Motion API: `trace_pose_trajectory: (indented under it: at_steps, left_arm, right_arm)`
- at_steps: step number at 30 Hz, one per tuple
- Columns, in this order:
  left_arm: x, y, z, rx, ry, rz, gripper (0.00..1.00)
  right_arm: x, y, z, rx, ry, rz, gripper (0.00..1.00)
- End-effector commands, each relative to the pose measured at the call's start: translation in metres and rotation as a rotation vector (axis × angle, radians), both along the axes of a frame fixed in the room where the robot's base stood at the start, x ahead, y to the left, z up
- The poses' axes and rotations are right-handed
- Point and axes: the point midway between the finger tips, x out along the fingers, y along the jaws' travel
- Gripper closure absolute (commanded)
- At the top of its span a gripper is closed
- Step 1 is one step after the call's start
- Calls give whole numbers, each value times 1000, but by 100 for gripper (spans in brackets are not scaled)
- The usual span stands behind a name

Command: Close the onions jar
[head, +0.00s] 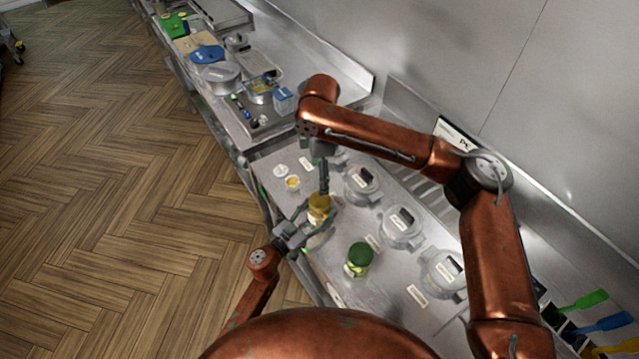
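A glass jar (317,240) with a gold-yellow lid (319,206) stands on the steel counter, in the middle of the head view. Its label cannot be read. My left gripper (309,232) comes in from the left with its fingers around the jar, and appears shut on it. My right gripper (323,188) points straight down at the top of the gold lid. I see its fingers edge-on, so their opening is unclear. The arms and fingers partly hide the jar, and I cannot tell how the lid is seated.
A green-lidded jar (358,259) stands to the right, close by. Several lidded round steel pots line the counter behind. A small cup with yellow contents (293,183) and a white disc (280,171) lie farther back. A blue box (283,99) stands beyond them.

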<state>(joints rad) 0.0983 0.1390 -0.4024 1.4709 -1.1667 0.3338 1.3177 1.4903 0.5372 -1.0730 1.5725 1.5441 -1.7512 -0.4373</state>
Motion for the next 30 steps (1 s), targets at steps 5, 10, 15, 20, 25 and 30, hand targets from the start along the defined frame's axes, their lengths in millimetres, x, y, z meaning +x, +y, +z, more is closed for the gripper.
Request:
trace_pose_trajectory:
  at_steps: [5, 10, 15, 20, 25, 30]
  left_arm:
    - [0, 0, 2, -2, -2, -1, 100]
    - [0, 0, 2, -1, -3, -1, 100]
    - [0, 0, 2, -1, -3, -1, 40]
    - [0, 0, 1, -1, -1, 0, 29]
    - [0, 0, 0, -1, -1, 0, 25]
    - [-1, 1, 0, 0, 0, 0, 25]
  right_arm:
    - [-1, 0, 10, -1, 2, 1, 31]
    - [0, 0, 10, -1, 2, 1, 31]
    - [0, 0, 10, -1, 2, 1, 31]
    - [0, 0, 10, -1, 2, 1, 31]
    - [0, 0, 10, -1, 2, 1, 31]
    - [0, 0, 10, -1, 2, 1, 31]
